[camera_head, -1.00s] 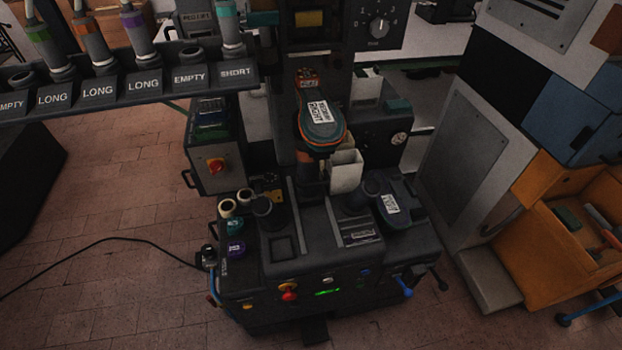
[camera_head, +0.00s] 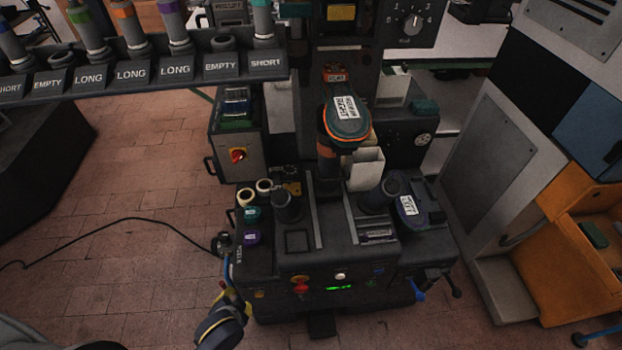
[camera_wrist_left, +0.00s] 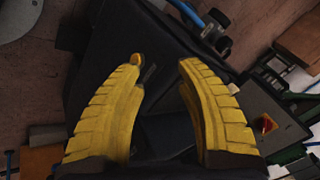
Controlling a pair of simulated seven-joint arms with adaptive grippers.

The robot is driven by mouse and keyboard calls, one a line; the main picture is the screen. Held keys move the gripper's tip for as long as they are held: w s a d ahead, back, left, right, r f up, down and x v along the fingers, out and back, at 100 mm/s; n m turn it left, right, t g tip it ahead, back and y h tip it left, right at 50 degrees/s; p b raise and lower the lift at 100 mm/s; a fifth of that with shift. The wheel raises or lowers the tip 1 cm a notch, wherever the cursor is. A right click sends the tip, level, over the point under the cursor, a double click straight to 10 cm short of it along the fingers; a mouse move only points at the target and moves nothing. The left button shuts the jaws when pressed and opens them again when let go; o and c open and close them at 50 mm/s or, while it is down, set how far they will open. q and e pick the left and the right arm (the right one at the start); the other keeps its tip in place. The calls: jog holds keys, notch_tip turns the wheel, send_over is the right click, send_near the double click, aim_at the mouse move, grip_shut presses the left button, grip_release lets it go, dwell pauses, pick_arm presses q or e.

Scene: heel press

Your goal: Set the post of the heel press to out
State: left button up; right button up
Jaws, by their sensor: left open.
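The heel press (camera_head: 330,270) stands in the middle of the head view, a dark machine with buttons and a green display on its front. Its post (camera_head: 327,168) stands upright at the middle back, with a shoe last labelled RIGHT (camera_head: 346,118) on top. A second labelled last (camera_head: 410,207) lies at the press's right side. My left gripper (camera_head: 236,297) is low in the head view, near the press's front left corner, apart from the post. In the left wrist view its yellow fingers (camera_wrist_left: 163,66) are spread with nothing between them. My right gripper is out of view.
A rack (camera_head: 140,72) with SHORT, LONG and EMPTY labels hangs at upper left. A control box (camera_head: 237,155) with a red knob stands behind the press. An orange cabinet (camera_head: 570,230) is at right. A black cable (camera_head: 130,240) crosses the open brick floor at left.

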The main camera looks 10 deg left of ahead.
pick_arm(q)
jog(key=w+d+r+n+t+h, duration=0.3)
jog(key=w+d+r+h, duration=0.25)
jog(key=d+r, duration=0.55)
jog(key=w+d+r+n+t+h, duration=0.2)
jog(key=w+d+r+t+h, duration=0.35)
jog(key=d, duration=0.75)
jog(key=n+t+y, duration=0.5)
jog(key=n, duration=1.2)
send_near(333, 178)
jog(key=shift+g, duration=0.25)
jog(key=x, duration=1)
jog(key=shift+f, duration=0.2)
jog(key=shift+c, duration=0.5)
grip_shut()
